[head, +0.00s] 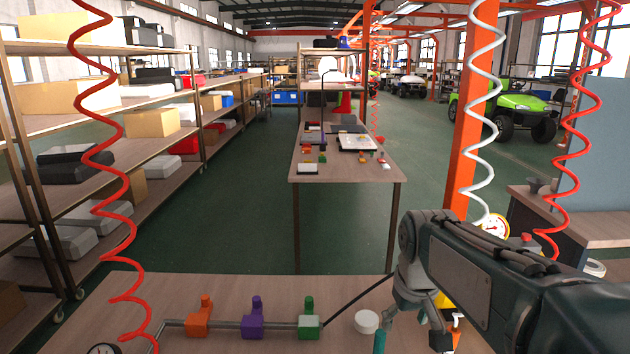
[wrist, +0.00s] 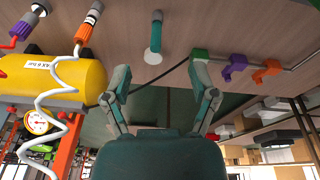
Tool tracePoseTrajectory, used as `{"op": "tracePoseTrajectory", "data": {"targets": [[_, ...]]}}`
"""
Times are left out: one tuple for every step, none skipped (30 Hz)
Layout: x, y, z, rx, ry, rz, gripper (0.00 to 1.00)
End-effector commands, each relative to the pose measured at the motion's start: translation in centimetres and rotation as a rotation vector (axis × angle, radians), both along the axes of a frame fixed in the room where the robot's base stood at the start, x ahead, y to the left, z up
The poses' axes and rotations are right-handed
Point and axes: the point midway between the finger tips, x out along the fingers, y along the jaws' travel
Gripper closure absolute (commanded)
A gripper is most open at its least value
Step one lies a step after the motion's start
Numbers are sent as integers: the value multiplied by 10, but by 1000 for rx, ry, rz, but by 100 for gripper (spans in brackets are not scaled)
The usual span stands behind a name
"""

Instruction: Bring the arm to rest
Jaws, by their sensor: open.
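My gripper (head: 411,322) is at the lower right in the head view, over the near workbench (head: 200,285). In the wrist view its two fingers (wrist: 160,78) are spread apart with nothing between their tips. The arm reaches in from the right edge of the head view. A teal cylinder (wrist: 155,37) with a white round base (wrist: 153,57) is on the bench beyond the fingers in the wrist view. The white round piece (head: 367,321) shows left of the gripper in the head view. The gripper appears clear of the bench top.
Orange (head: 199,318), purple (head: 253,318) and green (head: 309,320) valves sit along a pipe to the left. A yellow tank (wrist: 60,78) with a gauge (wrist: 38,122) is beside the gripper. Coiled hoses (head: 480,110) hang nearby. An orange post (head: 470,130) stands behind.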

Motion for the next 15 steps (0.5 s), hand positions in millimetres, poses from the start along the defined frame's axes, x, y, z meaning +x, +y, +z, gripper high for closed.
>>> {"op": "tracePoseTrajectory", "data": {"targets": [[-17, 0, 5, 3, -26, -13, 25], [-26, 0, 7, 6, -41, -21, 25], [-37, 0, 8, 9, -57, -30, 25], [-46, 0, 9, 11, -70, -39, 25], [-54, 0, 10, 15, -84, -46, 25], [-66, 0, 10, 18, -101, -57, 25], [-74, 0, 10, 21, -114, -64, 25], [-83, 0, 9, 24, -127, -72, 25], [-94, 0, 8, 28, -145, -83, 25], [-102, 0, 7, 31, -157, -89, 25], [-110, 0, 5, 34, -170, -97, 25], [-121, -1, 3, 38, -188, -107, 25], [-129, -1, 1, 42, -200, -114, 25], [-136, -1, -2, 45, -212, -121, 25], [-144, -1, -5, 49, -228, -130, 25]]}}
